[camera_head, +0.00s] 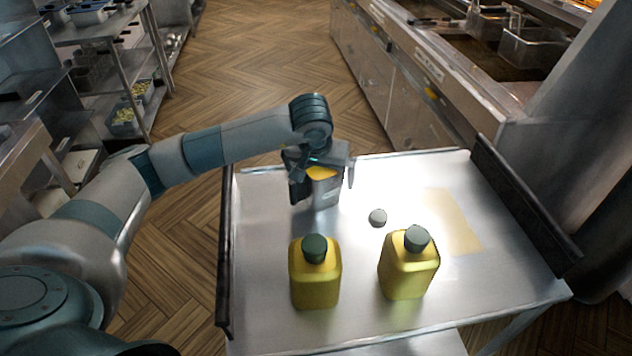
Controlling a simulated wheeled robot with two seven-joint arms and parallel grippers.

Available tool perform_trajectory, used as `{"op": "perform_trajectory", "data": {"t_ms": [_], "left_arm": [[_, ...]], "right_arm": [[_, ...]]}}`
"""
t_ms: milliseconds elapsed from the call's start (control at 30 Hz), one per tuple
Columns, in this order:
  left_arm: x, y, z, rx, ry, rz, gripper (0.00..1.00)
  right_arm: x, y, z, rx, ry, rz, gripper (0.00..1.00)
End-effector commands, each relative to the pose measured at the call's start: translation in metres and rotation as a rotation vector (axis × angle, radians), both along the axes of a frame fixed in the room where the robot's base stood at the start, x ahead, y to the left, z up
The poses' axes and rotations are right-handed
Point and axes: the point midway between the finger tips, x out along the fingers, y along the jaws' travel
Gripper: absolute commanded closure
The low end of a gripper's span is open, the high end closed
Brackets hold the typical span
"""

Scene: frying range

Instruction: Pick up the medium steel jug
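A small steel jug (323,191) with yellow contents at its top stands on or just above the steel table (270,225), near its far left part. I cannot tell whether it touches the tabletop. My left gripper (323,182) is at the jug, with a dark finger at its left side and a thin part at its right. The gripper body hides the jug's back and part of its rim. Whether the fingers press on the jug is not clear. No other jug shows, so its size cannot be compared. My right gripper is out of view.
Two yellow bottles with dark green caps, a left one (315,281) and a right one (408,270), stand nearer. A small grey round piece (377,217) lies between them and the jug. Dark raised rails (525,210) edge the table's sides. Fryers (535,48) stand behind.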

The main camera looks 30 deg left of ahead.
Motion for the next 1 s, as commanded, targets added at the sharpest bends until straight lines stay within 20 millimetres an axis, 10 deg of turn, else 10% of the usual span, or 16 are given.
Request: {"op": "perform_trajectory", "data": {"t_ms": [533, 800, 1000], "left_arm": [[0.0014, 0.0004, -0.0032, 0.001, -0.001, -0.001, 0.0], [0.0013, 0.0005, -0.0031, 0.0, -0.001, 0.0, 0.64], [0.0019, 0.0006, -0.0017, 0.001, -0.003, 0.0, 0.64]], "right_arm": [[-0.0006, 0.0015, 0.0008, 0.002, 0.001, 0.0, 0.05], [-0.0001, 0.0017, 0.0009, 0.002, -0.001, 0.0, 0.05], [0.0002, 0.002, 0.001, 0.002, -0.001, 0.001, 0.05]]}}
